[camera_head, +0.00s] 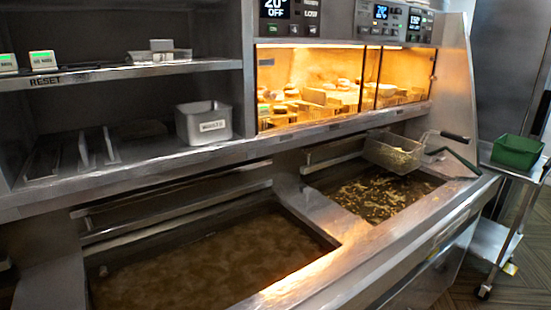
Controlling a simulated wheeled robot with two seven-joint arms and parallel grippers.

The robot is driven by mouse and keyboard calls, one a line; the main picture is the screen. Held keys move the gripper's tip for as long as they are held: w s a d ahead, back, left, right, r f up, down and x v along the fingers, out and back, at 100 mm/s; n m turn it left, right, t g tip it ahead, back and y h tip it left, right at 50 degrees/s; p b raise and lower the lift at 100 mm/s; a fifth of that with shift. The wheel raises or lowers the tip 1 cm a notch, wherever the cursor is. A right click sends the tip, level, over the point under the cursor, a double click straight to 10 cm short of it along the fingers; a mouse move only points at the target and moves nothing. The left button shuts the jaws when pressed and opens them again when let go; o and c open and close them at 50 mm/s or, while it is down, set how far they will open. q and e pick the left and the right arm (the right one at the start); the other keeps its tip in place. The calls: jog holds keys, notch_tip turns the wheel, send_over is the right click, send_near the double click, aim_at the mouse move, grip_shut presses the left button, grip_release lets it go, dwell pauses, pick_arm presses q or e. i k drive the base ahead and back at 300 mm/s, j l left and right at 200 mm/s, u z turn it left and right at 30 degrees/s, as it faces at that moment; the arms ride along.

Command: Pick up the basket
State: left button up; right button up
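Neither of my grippers shows in the head view.
A larger vat of brown oil (205,262) lies at the left front. A lit warming cabinet (320,85) stands behind. A metal bin (204,123) sits on the shelf. A green tray (517,152) rests on a wheeled cart (533,171) at the right.

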aim_at(401, 156)
jog(key=i+l+u, duration=0.15)
jog(key=l+u, duration=0.3)
jog(key=l, duration=0.8)
jog(key=l+u, duration=0.45)
jog(key=l, duration=0.8)
